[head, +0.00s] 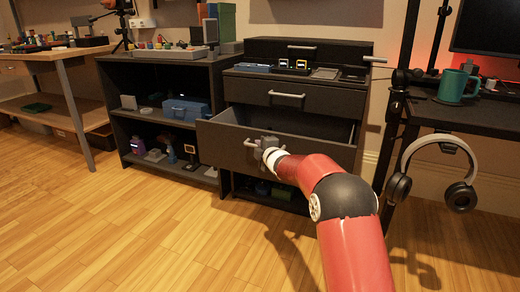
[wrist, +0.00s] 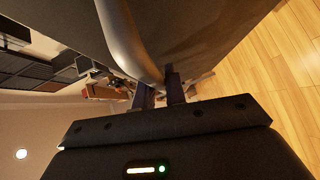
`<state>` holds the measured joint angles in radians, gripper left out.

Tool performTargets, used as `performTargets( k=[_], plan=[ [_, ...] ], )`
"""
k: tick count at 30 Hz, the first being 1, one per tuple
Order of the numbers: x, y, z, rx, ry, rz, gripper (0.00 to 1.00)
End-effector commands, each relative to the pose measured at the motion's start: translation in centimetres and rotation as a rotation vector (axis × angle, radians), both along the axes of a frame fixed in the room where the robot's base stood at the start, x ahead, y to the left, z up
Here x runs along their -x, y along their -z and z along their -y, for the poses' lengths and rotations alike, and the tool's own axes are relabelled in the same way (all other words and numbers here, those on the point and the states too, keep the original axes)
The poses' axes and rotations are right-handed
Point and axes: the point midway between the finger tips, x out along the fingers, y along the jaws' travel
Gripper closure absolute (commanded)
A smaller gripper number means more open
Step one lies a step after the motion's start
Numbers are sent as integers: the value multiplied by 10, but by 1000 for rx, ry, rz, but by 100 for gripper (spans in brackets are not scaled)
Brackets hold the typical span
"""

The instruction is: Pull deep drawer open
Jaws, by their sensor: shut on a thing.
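The deep drawer (head: 225,139) is a dark grey drawer in the right-hand cabinet. It stands pulled out from the cabinet front, and its open top and inner space show in the head view. My gripper (head: 264,146) is at the middle of its front panel, where the handle is. In the wrist view, the pale curved handle (wrist: 124,38) runs down to my gripper's fingers (wrist: 160,93), which are shut on it. My arm and gripper hide part of the drawer front and handle in the head view.
A shut drawer (head: 262,97) with a bar handle is above. Open shelves (head: 160,127) with small items stand to the left. At right, headphones (head: 462,196) hang below a dark desk (head: 470,118) with a green mug (head: 455,86). The wooden floor (head: 130,230) at front left is clear.

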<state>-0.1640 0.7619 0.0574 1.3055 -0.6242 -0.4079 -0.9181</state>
Motion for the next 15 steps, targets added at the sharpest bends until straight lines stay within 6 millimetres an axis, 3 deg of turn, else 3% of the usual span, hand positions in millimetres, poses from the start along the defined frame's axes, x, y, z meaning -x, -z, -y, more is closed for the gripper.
performTargets(
  k=[14,15],
  plan=[
    [0,2,1,2,2,-3,100],
    [0,2,1,2,2,-3,85]
  ],
)
